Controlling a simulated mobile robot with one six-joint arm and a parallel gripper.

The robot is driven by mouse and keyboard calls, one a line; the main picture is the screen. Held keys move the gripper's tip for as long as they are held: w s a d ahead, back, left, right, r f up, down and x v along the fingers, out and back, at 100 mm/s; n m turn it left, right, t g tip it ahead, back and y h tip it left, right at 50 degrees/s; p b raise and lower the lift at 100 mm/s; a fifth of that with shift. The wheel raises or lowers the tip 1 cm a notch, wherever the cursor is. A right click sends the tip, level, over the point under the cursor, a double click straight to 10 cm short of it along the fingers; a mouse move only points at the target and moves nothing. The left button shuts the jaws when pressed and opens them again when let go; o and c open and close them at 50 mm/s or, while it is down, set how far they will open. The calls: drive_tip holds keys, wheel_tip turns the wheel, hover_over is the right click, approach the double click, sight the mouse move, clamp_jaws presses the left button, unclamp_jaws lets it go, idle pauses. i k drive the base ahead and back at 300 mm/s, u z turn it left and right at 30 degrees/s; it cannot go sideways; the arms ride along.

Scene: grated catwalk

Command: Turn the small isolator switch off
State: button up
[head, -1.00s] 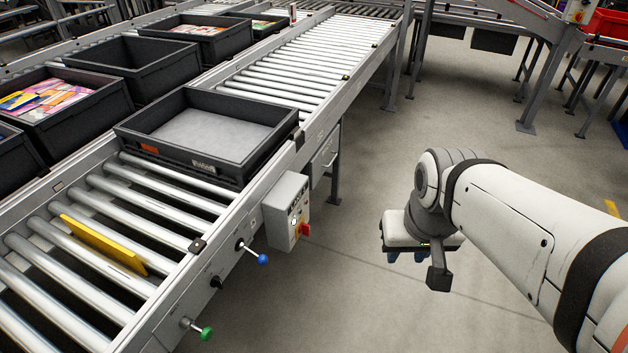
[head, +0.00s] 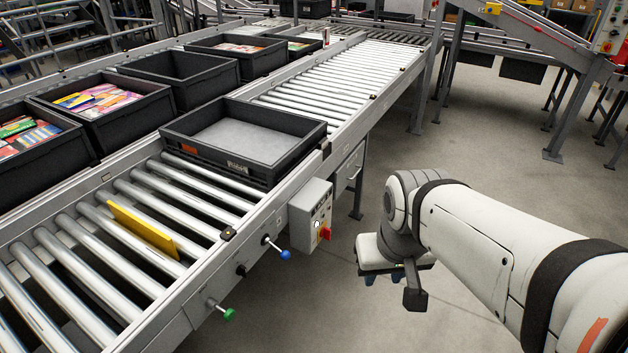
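A grey control box (head: 311,214) is fixed to the near side rail of the roller conveyor.
A black tray (head: 290,148) sits on the rollers behind the box. A blue-knobbed lever (head: 284,254) and a green-knobbed lever (head: 228,313) stick out from the rail. A yellow plate (head: 143,230) stands among the rollers. The floor (head: 420,160) beside the conveyor is clear.

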sight(326, 233)
drive_tip(key=z, duration=0.05)
drive_tip(key=i, duration=1)
drive_tip(key=u, duration=0.1)
